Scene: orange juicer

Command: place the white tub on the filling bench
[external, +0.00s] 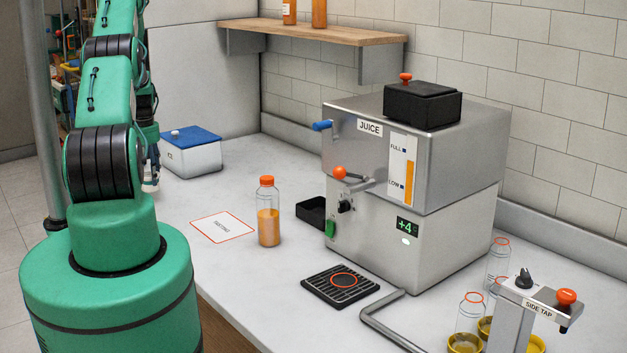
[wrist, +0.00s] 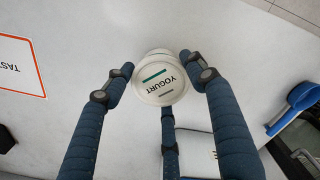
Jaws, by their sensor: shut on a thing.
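The white tub (wrist: 158,80), with a "YOGURT" label and a green stripe on its lid, shows in the wrist view between the fingers of my gripper (wrist: 156,72). My gripper is shut on the tub, with dark blue fingers on both sides and a third finger below it in the picture. Pale bench surface lies behind the tub; I cannot tell whether the tub touches it. In the external view my arm hides most of the gripper and the tub, at the left end of the pale bench (external: 225,185).
A white box with a blue lid (external: 190,152) stands close to my gripper. A "TASTING" card (external: 222,227) and an orange-capped bottle (external: 268,212) are to the right. The juicer (external: 415,185), black drip grid (external: 340,286) and side tap (external: 537,300) fill the right side.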

